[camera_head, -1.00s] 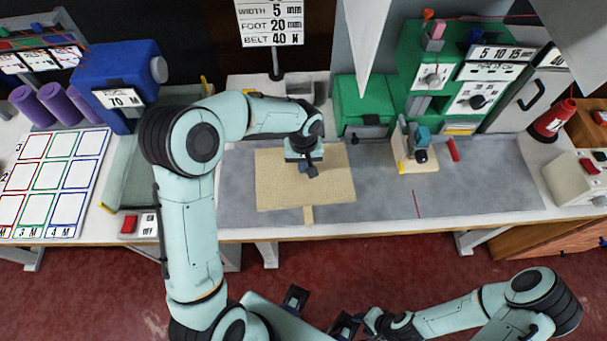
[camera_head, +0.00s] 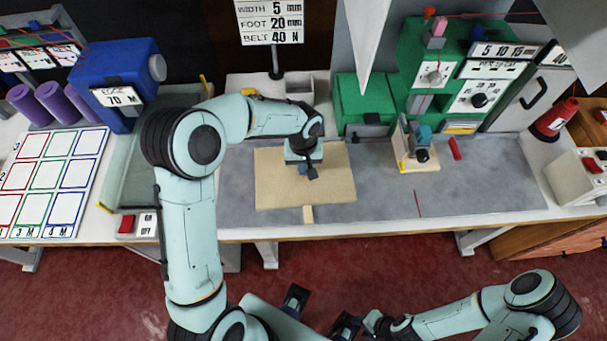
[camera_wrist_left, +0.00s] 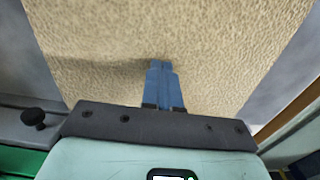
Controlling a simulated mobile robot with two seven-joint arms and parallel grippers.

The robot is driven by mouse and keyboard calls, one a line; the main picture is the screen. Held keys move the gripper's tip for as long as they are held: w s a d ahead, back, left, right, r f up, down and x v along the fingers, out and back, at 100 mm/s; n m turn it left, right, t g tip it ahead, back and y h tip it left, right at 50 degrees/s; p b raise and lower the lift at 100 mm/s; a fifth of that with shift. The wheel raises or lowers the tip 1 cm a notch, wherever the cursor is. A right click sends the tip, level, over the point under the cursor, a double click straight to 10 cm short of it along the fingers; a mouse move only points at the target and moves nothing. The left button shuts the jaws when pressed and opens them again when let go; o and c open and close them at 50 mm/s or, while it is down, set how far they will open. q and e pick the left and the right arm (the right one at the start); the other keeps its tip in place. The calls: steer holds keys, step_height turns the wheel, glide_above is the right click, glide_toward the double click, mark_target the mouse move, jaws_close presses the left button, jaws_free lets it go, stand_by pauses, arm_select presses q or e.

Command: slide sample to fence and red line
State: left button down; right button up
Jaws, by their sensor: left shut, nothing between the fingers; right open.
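The beige rug sample (camera_head: 275,185) lies flat on the grey bed of the table, with a small pale tab (camera_head: 308,214) at its front edge. My left gripper (camera_head: 309,172) is shut and points down over the sample's right half. In the left wrist view its blue fingers (camera_wrist_left: 162,85) are together against the sample's textured face (camera_wrist_left: 230,50); I cannot tell whether they press on it. The thin red line (camera_head: 418,203) is on the grey bed, to the right of the sample and apart from it. My right gripper (camera_head: 320,312) is open and empty, in front of the table. I cannot clearly pick out the fence.
A small wooden-based device (camera_head: 415,158) stands behind the red line, with a red bar (camera_head: 454,149) beside it. Green machine housings (camera_head: 362,105) stand at the back. The grey bed (camera_head: 480,185) is clear to the right. A blue box (camera_head: 118,75) stands at left.

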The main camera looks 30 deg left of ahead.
mark_target(330, 169)
arm_select(q)
steer(key=shift+f, duration=0.15)
steer(key=shift+w+d, duration=0.55)
steer(key=shift+d, duration=0.3)
steer(key=shift+w+d, duration=0.55)
steer(key=shift+d, duration=0.3)
steer(key=shift+w+d+p, duration=0.2)
steer(key=shift+w+d, duration=0.3)
steer(key=shift+d, duration=0.35)
steer(key=shift+w+d+p, duration=0.15)
steer(key=shift+w+d, duration=0.35)
steer(key=shift+d, duration=0.35)
steer(key=shift+w+a, duration=0.25)
steer(key=shift+w, duration=0.05)
